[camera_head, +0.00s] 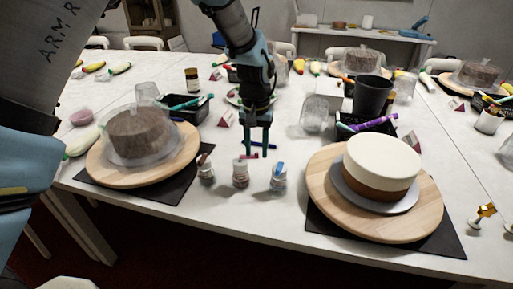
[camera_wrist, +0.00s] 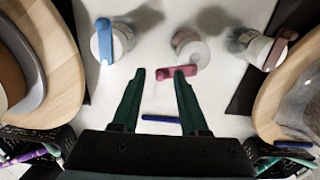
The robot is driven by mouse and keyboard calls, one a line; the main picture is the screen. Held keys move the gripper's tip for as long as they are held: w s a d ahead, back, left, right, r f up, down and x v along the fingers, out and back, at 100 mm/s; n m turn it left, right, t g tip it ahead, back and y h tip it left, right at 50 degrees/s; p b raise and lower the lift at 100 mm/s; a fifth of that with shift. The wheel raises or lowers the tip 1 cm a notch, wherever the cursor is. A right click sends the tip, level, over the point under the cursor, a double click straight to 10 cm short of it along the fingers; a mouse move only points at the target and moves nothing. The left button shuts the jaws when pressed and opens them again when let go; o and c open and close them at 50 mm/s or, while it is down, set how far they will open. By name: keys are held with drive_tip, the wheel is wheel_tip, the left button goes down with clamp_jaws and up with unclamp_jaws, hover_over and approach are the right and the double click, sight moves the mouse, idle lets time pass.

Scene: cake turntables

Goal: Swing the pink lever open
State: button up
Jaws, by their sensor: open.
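The pink lever (camera_wrist: 189,70) sits on the middle jar (camera_wrist: 191,47) in the wrist view, pointing left across the jar's near side. In the head view the pink lever (camera_head: 249,156) is on top of the middle jar (camera_head: 240,175). My gripper (camera_wrist: 159,75) is open and empty in the wrist view. In the head view my gripper (camera_head: 257,153) points down just behind and right of the middle jar.
A jar with a blue lever (camera_head: 279,172) stands on the right, and one with a brown lever (camera_head: 206,168) on the left. Wooden turntables with a covered cake (camera_head: 140,132) and a white-brown cake (camera_head: 382,166) flank them. A blue pen (camera_wrist: 160,118) lies below my gripper.

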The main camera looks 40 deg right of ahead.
sight(256, 153)
wheel_tip(256, 153, up, 11)
drive_tip(key=b, duration=0.2)
idle(0.5)
drive_tip(key=shift+w+a+f, duration=0.1)
